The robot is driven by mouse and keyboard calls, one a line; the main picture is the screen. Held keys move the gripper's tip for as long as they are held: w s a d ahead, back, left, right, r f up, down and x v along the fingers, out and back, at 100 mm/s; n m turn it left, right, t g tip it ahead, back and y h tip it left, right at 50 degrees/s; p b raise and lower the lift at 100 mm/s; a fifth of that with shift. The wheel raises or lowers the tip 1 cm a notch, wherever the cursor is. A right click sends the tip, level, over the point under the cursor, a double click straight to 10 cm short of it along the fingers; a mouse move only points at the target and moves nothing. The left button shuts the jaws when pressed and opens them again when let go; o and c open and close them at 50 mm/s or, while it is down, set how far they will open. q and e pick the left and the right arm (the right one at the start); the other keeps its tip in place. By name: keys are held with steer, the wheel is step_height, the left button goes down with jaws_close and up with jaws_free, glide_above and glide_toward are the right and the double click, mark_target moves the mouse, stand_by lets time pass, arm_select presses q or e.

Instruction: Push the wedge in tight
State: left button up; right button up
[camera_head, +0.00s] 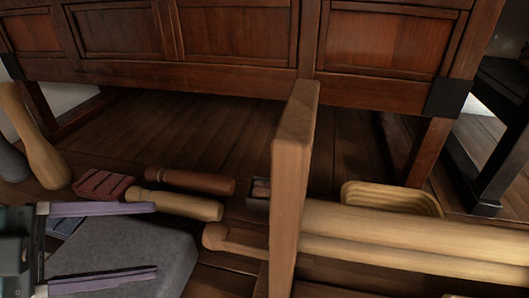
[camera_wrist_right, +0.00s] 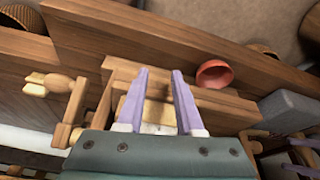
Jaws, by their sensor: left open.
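My left gripper (camera_head: 154,240) is at the lower left of the head view, with its two purple fingers wide apart. It is empty, over a grey block (camera_head: 178,262). My right gripper (camera_wrist_right: 159,72) shows in the right wrist view with its fingers apart. A pale wooden piece (camera_wrist_right: 158,112) shows between its fingers, over a wooden frame; I cannot tell whether it is the wedge or whether the fingers touch it. No thing is clearly the wedge in the head view. The right gripper cannot be made out in the head view.
An upright wooden plank (camera_head: 291,175) stands mid-view. Thick pale rollers (camera_head: 420,238) lie right of it, before a yellow tray (camera_head: 390,195). Wooden-handled tools (camera_head: 180,204) lie left. A dark panelled cabinet (camera_head: 235,45) stands behind. A red bowl (camera_wrist_right: 214,74) shows in the wrist view.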

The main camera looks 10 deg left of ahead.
mark_target(219, 234)
arm_select(q)
steer(key=b+x, duration=0.2)
steer(key=x, duration=0.6)
steer(key=shift+d+f+b, duration=0.15)
steer(key=shift+d+b, duration=0.2)
steer(key=shift+b, duration=0.05)
steer(key=shift+w+d+f, duration=0.1)
steer(key=shift+w+d, duration=0.1)
steer(key=shift+d, duration=0.25)
jaws_close()
steer(key=shift+d+r, duration=0.1)
steer(key=shift+r, duration=0.1)
stand_by(0.3)
